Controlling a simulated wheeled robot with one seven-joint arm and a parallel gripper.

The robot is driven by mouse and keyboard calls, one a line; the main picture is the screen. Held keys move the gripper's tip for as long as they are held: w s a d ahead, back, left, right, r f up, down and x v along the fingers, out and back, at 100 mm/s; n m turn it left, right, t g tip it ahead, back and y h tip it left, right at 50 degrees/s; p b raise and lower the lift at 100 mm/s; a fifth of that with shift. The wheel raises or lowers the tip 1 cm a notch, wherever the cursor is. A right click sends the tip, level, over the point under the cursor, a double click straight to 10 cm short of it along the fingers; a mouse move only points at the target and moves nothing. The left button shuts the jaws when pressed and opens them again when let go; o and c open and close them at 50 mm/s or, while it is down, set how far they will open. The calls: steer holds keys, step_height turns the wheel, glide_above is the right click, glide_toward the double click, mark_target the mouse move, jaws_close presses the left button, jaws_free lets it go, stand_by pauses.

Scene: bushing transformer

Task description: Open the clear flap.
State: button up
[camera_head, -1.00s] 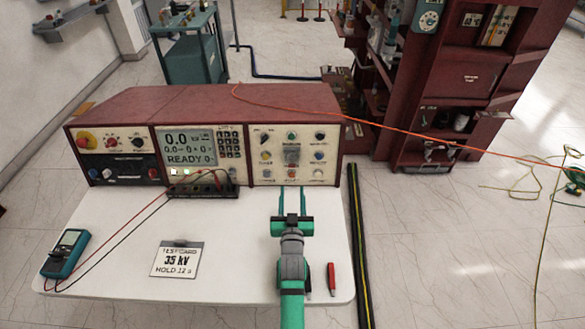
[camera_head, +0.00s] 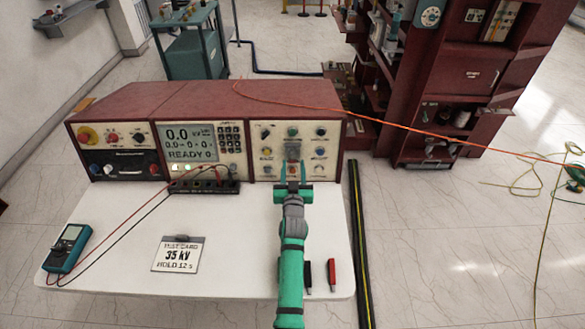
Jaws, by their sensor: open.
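The clear flap (camera_head: 293,150) is a small greyish see-through square in the middle of the right-hand panel of the red console (camera_head: 205,110). It looks closed, though it is small and blurred. My gripper (camera_head: 293,168) is open, its two thin fingers pointing at the panel just below the flap. The fingertips overlap the flap's lower edge in the picture. I cannot tell whether they touch it. The fingers hide part of the panel below the flap.
Knobs and buttons (camera_head: 321,153) flank the flap closely. On the white table (camera_head: 225,272) lie a test card (camera_head: 178,254), a teal meter (camera_head: 67,248) with leads, and a red marker (camera_head: 331,274). A dark object (camera_head: 308,275) lies beside my arm. An orange cable crosses the console top.

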mark_target(293, 148)
steer(key=shift+a, duration=0.1)
steer(key=shift+c, duration=0.3)
jaws_close()
steer(key=shift+r, duration=0.1)
steer(key=shift+s+r+g, duration=0.25)
steer(key=shift+r+g, duration=0.2)
steer(key=shift+g, duration=0.25)
steer(key=shift+s+r+g, duration=0.25)
steer(key=shift+r+g, duration=0.15)
steer(key=shift+g, duration=0.3)
steer(key=shift+w+r+g, duration=0.1)
steer(key=shift+r+g, duration=1.25)
steer(key=shift+g, duration=0.95)
steer(key=shift+w+r+g, duration=0.1)
steer(key=shift+r+g, duration=1.25)
steer(key=shift+g, duration=0.95)
steer(key=shift+w+r+g, duration=0.1)
steer(key=shift+r+g, duration=1.25)
steer(key=shift+g, duration=0.95)
